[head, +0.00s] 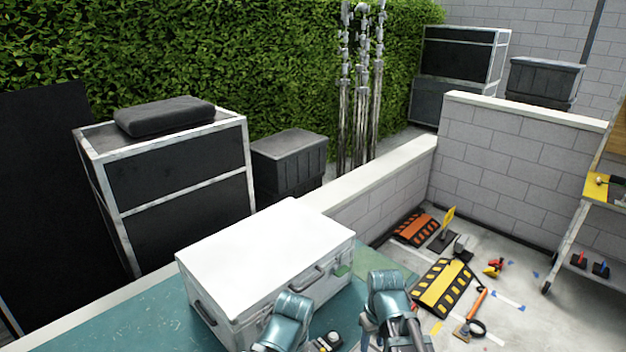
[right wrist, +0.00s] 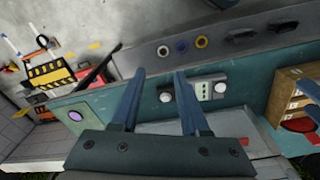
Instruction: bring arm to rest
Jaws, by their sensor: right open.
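My right gripper (right wrist: 160,75) is open in the right wrist view, its two blue fingers apart with nothing between them. Its fingers reach toward a teal panel with a small white device with round knobs (right wrist: 203,91), which appears beyond the right finger. In the head view two teal arm links of mine rise from the bottom edge, in front of a white case. The left gripper's fingers do not show, and the right gripper's fingers cannot be made out there.
The white case (head: 265,250) stands on a teal worktop (head: 110,326), close to my arms. A low block wall (head: 385,185) runs behind. Striped ramps (head: 445,286) and tools lie on the floor at right. Coloured rings (right wrist: 182,46) lie on a grey strip.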

